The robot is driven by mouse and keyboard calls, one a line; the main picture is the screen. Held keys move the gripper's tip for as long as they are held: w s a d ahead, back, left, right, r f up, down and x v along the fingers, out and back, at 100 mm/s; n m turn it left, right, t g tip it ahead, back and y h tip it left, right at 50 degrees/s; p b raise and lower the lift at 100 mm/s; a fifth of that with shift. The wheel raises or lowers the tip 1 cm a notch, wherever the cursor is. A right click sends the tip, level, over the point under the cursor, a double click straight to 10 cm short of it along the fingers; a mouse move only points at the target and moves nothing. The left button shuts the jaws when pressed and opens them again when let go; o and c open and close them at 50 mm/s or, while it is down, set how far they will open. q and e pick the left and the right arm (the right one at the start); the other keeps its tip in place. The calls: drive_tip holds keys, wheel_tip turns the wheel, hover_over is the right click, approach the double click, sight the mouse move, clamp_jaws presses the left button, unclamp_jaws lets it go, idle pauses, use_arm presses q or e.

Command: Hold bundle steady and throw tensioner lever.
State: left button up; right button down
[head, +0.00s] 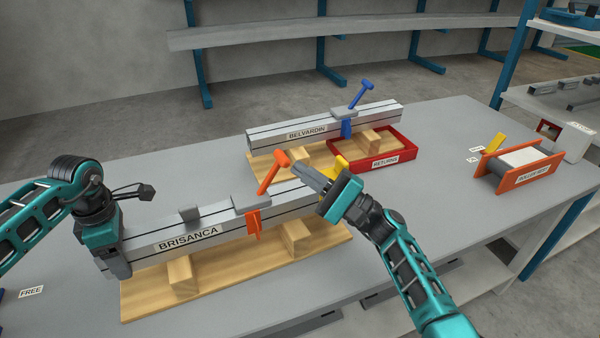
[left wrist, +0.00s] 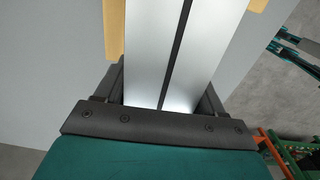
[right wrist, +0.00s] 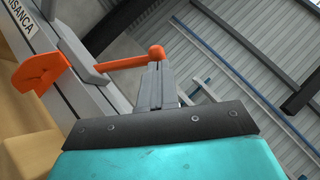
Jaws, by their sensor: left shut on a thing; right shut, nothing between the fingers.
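The bundle labelled BRISANCA (head: 150,251) is a grey grooved bar lying on a wooden jig (head: 150,300) with blocks. My left gripper (head: 117,262) is shut around its left end; the bar (left wrist: 165,50) runs between the fingers in the left wrist view. A tensioner with an orange lever (head: 268,178) sits on the bar's middle, its lever tilted up to a round knob. My right gripper (head: 300,168) is shut and empty, its fingertips beside the knob. In the right wrist view the knob (right wrist: 157,52) is just beyond the fingertips (right wrist: 160,75); contact is unclear.
Behind stands a second bar labelled BELVARDIN (head: 290,135) with a blue lever (head: 362,93). A red RETURNS tray (head: 400,155) is beside it. An orange-sided roller unit (head: 520,172) stands at the right. The table (head: 450,135) is clear between them.

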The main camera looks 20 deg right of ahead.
use_arm(q)
drive_tip(key=shift+d, duration=0.1)
use_arm(e)
drive_tip(key=shift+a+r+n+g, duration=0.45)
drive_tip(key=shift+r+n+g, duration=0.15)
drive_tip(key=shift+n, duration=0.2)
drive_tip(key=shift+a+r+n+g, duration=0.45)
drive_tip(key=shift+r+n+g, duration=0.1)
drive_tip(key=shift+n, duration=0.25)
use_arm(q)
drive_tip(key=shift+r, duration=0.1)
use_arm(e)
drive_tip(key=a+r+n+g+h, duration=0.2)
drive_tip(key=a+n+g+h, duration=0.2)
drive_tip(key=a, duration=0.6)
drive_tip(key=shift+s+n+h, duration=0.4)
drive_tip(key=shift+n+h, duration=0.6)
drive_tip(key=shift+n, duration=0.4)
use_arm(q)
drive_tip(key=shift+d, duration=0.15)
use_arm(e)
drive_tip(key=shift+a+g, duration=0.15)
drive_tip(key=shift+g, duration=0.1)
drive_tip(key=shift+r, duration=0.15)
